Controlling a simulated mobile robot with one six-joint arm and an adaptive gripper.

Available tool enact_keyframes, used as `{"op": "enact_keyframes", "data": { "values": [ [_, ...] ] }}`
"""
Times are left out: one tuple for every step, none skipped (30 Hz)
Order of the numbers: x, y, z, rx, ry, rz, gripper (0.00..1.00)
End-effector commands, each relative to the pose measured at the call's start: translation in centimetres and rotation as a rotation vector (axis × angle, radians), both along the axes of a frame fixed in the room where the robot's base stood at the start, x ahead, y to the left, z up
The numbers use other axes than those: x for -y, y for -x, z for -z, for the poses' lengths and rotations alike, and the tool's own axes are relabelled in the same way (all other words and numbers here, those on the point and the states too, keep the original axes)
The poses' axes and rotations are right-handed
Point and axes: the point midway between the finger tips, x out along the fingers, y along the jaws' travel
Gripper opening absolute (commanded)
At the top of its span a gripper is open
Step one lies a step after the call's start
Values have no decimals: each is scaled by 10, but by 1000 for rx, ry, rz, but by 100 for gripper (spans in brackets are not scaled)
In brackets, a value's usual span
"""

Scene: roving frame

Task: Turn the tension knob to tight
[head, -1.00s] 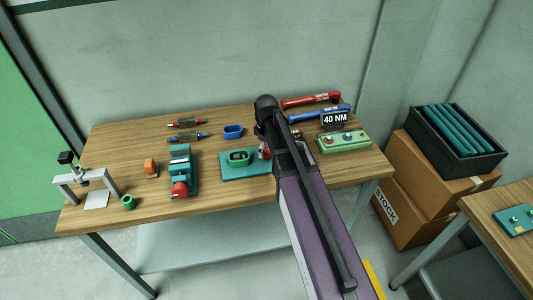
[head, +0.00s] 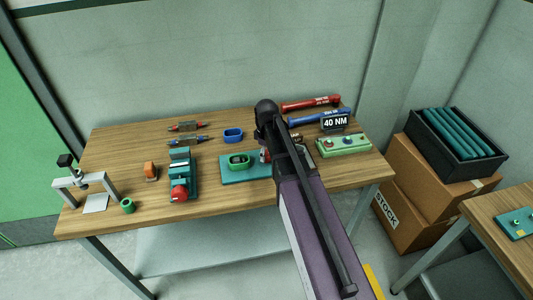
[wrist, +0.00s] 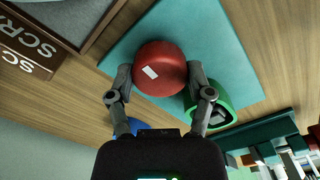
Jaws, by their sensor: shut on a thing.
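A red round knob (wrist: 160,70) with a white mark on its top sits over the teal plate (wrist: 215,45) in the wrist view. My gripper (wrist: 160,76) is shut on this knob, one finger on each side. In the head view the teal plate (head: 231,175) lies mid-table, and my arm covers most of the knob and my gripper. A green oval ring with a dark inside (wrist: 213,103) stands on the plate, close beside the right finger in the wrist view. No tight or loose label is readable near the knob.
A teal vise with a red end (head: 180,193) stands left of the plate. A blue oval ring (head: 233,134) is behind it. A scrap-labelled bin (wrist: 28,50) is close by. A green button box (head: 343,146), a 40 NM display (head: 335,121) and wrenches (head: 310,103) are at right.

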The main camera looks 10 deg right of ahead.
Motion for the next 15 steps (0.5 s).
{"op": "enact_keyframes", "data": {
  "values": [
    [0,0,0,-1,-1,5,19],
    [0,0,0,-1,-1,9,19],
    [0,0,0,-1,-1,15,19],
    [0,0,0,-1,-1,21,20],
    [0,0,0,-1,-1,28,20],
    [0,0,0,-1,-1,40,20],
    [0,0,0,-1,-1,50,20],
    [0,1,0,-1,0,61,20],
    [0,0,0,-1,0,79,20],
    [0,0,0,-1,0,93,20],
    [0,0,0,-1,0,110,20],
    [0,1,0,-2,-1,132,20],
    [0,1,0,-2,-1,152,20],
    [0,1,0,-2,-1,172,20],
    [0,1,0,-2,-1,201,20]
  ]
}}
